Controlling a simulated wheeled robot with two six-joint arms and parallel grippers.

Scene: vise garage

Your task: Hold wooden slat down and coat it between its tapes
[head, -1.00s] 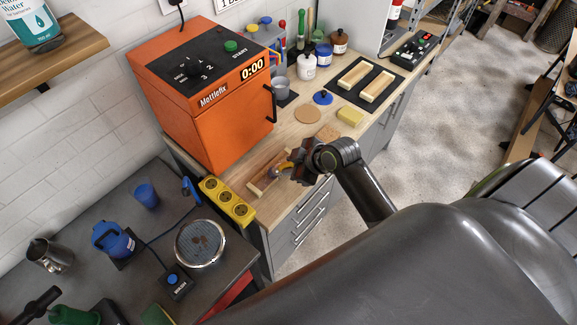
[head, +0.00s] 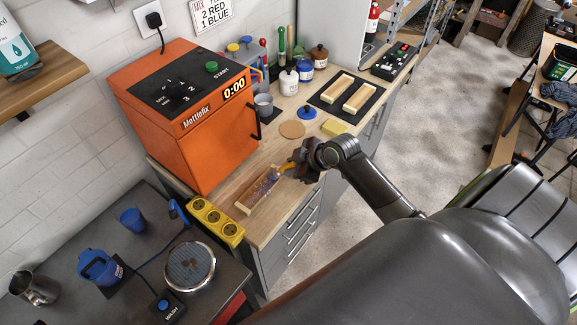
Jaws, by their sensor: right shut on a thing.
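The wooden slat (head: 253,196) lies on the wooden bench top in front of the orange oven, slanting from lower left to upper right. Its near end is pale, and its middle has a darker, purplish look. The tape edges are too small to tell clearly. My right gripper (head: 299,167) is shut on a brush (head: 286,169) with a yellow-orange handle. The brush head points left and down at the slat's upper right part; I cannot tell if it touches. The gripper hides the slat's far end. My left gripper is not in view.
The orange oven (head: 185,115) stands close behind the slat. A yellow socket strip (head: 215,221) is at its lower left. A cork disc (head: 292,129), blue lid (head: 307,112), yellow sponge (head: 335,128) and black mat with two pale bars (head: 325,103) lie further right.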

